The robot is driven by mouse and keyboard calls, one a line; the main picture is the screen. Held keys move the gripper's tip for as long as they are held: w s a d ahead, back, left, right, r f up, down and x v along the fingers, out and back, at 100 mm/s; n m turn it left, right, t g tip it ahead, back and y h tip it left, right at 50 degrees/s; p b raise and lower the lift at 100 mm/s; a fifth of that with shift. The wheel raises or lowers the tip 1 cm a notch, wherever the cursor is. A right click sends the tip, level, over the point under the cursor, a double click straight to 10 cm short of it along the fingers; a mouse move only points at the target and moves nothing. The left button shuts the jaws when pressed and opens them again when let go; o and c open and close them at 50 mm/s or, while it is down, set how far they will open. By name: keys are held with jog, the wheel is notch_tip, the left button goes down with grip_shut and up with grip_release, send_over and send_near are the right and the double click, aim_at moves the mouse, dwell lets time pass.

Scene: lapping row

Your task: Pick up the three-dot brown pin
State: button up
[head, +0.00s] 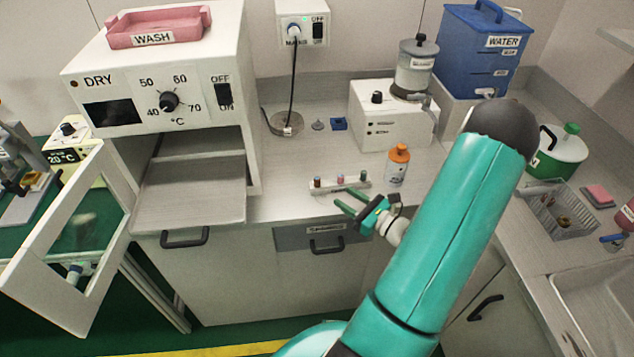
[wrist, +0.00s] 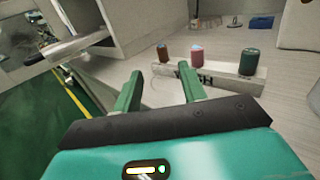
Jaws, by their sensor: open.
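A low white rack (head: 338,186) stands on the counter with three short pins in it. In the wrist view the rack (wrist: 221,83) holds a brown pin (wrist: 162,53) at left, a pink pin (wrist: 196,55) in the middle and a dark green pin (wrist: 249,62) at right. The brown pin (head: 317,182) is also at the left end in the head view. No dots can be made out on any pin. My gripper (head: 346,197), with green fingers, is open and empty in front of the rack. In the wrist view the gripper (wrist: 161,82) points toward the brown pin, apart from it.
An orange-capped bottle (head: 397,167) stands right of the rack. A white device (head: 390,125) is behind it. The dryer (head: 165,85) with its open door (head: 60,245) is at left. A wire basket (head: 560,210) and sink are at right. Counter behind the rack is mostly clear.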

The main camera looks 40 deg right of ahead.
aim_at(318, 179)
jog(key=w, duration=0.7)
jog(key=w+a, duration=0.1)
jog(key=w, duration=0.3)
jog(key=shift+w+f, duration=0.1)
jog(key=shift+w, duration=0.2)
grip_shut()
